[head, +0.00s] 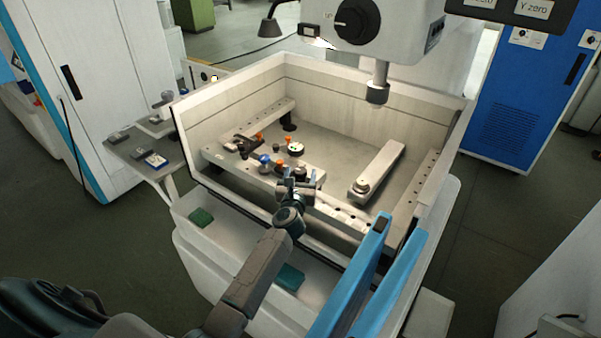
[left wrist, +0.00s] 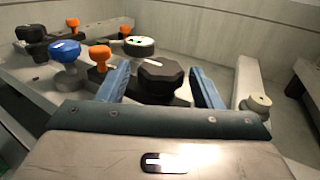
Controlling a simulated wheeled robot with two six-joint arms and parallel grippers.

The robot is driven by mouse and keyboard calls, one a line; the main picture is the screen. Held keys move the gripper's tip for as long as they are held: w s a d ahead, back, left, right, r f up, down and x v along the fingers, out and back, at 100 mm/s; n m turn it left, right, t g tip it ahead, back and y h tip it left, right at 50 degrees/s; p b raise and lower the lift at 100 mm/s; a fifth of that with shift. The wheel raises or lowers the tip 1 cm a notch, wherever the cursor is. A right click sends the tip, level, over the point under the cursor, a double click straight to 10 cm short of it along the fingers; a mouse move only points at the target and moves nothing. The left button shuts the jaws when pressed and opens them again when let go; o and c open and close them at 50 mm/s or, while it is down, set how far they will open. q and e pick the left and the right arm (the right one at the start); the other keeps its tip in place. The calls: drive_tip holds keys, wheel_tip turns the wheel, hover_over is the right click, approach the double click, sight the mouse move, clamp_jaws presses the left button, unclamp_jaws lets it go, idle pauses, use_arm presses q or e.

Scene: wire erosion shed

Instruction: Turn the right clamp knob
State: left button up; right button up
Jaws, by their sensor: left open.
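The black faceted clamp knob (left wrist: 160,76) stands between the two blue fingers of my left gripper (left wrist: 161,86) in the left wrist view. The fingers are open, with a gap showing on the right side of the knob; I cannot tell whether the left finger touches it. In the head view my left gripper (head: 301,181) is over the front rail of the tank, and it partly hides the clamp parts there. A blue knob (left wrist: 65,52) and an orange knob (left wrist: 100,56) are to its left in the left wrist view.
A round white-topped part (left wrist: 138,45) is just behind the black knob. A light bar with a round knob (head: 362,187) lies to the right in the tank. The machine's head and nozzle (head: 377,92) hang above.

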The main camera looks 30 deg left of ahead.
use_arm(q)
drive_tip(key=shift+w+r, duration=0.2)
drive_tip(key=shift+r, duration=0.1)
drive_tip(key=shift+w+a+f, duration=0.1)
